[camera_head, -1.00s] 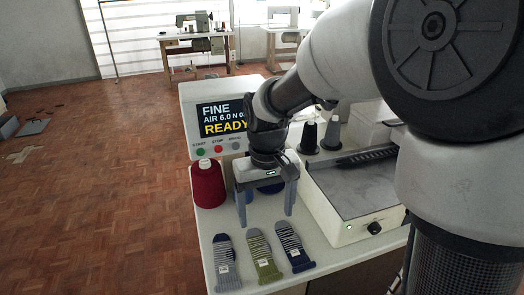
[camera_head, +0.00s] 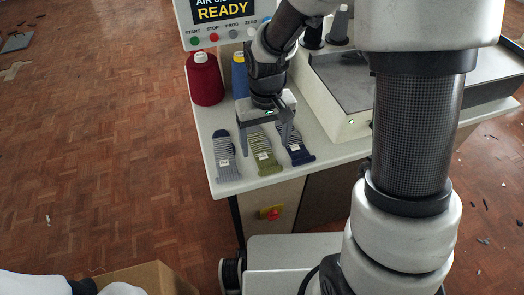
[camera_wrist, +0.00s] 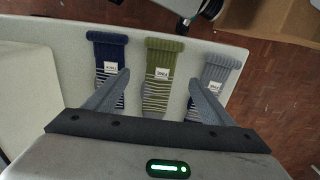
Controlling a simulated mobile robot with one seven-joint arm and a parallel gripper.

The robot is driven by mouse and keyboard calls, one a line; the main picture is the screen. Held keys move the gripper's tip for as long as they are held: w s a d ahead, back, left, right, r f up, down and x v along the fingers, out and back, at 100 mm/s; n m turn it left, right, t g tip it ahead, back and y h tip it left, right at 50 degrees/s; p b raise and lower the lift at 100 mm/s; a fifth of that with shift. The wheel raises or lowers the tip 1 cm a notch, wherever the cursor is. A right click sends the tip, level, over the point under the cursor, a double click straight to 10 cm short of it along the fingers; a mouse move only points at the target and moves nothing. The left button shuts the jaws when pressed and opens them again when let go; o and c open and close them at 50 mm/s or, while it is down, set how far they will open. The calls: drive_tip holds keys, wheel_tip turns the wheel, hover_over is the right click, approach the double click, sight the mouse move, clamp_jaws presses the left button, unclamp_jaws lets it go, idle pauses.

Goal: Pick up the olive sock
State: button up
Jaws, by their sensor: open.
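The olive sock (camera_head: 265,158), striped toward one end and with a white label, lies flat on the white table between two other socks. In the wrist view the olive sock (camera_wrist: 160,62) is in the middle, its olive cuff pointing away from my gripper. My gripper (camera_head: 264,140) is open and empty, above the striped end of the sock. In the wrist view the fingers of my gripper (camera_wrist: 158,82) stand on either side of the olive sock. Whether the fingertips reach the table height, I cannot tell.
A grey sock (camera_head: 225,160) lies left and a navy sock (camera_head: 296,150) right, both close to the fingers. A red thread cone (camera_head: 205,80) and a blue cone (camera_head: 240,72) stand behind. A grey-topped machine (camera_head: 345,85) is at the right. A cardboard box (camera_head: 150,278) sits on the lower left.

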sight(265, 157)
wheel_tip(265, 157, down, 4)
drive_tip(key=shift+s+r+b, duration=0.1)
drive_tip(key=shift+s+b, duration=0.05)
drive_tip(key=shift+b, duration=0.25)
drive_tip(key=c, duration=1.1)
drive_tip(key=shift+r, duration=0.1)
drive_tip(key=shift+c, duration=0.2)
